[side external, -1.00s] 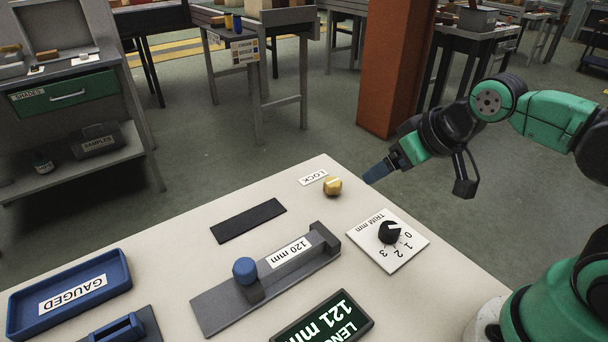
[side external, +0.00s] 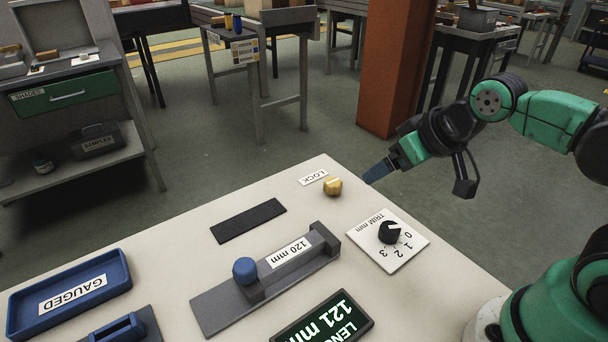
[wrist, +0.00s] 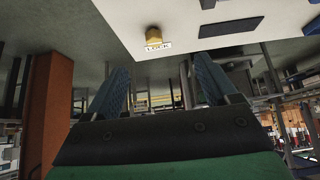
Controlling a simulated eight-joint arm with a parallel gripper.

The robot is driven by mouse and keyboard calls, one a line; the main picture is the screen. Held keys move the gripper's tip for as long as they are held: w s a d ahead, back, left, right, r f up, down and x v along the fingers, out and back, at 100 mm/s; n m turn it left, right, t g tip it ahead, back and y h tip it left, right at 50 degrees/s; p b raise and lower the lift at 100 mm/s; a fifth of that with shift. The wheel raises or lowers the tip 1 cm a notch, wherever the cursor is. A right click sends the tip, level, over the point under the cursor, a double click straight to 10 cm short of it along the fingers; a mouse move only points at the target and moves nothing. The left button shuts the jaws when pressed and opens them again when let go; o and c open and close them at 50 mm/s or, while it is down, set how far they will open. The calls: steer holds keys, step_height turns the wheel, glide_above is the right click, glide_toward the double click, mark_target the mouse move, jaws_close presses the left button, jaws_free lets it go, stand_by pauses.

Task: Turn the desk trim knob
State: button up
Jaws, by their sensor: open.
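The black trim knob (side external: 389,231) sits on a white dial plate (side external: 383,249) marked "TRIM mm" with 0, 1, 2 and 3, at the right side of the desk (side external: 180,262). Its white pointer mark is on the side near the 0. My gripper (side external: 376,174) is above and beyond the desk's far edge, up and to the left of the knob, touching nothing. In the wrist view my two blue fingers (wrist: 162,82) are spread apart with nothing between them. The knob does not show in the wrist view.
A yellow lock knob (side external: 332,186) stands near my fingertips. A gauge block with a blue knob (side external: 245,270), a display reading "121 mm" (side external: 322,322), a dark strip (side external: 248,220) and a blue "GAUGED" tray (side external: 117,273) occupy the desk. An orange pillar (side external: 390,70) stands behind.

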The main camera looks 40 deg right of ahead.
steer(key=shift+c, duration=0.2)
steer(key=n+g, duration=0.3)
steer(key=g, duration=0.4)
glide_above(391, 227)
step_height(391, 227, down, 7)
steer(key=shift+r, duration=0.15)
steer(key=shift+f, duration=2.85)
jaws_close()
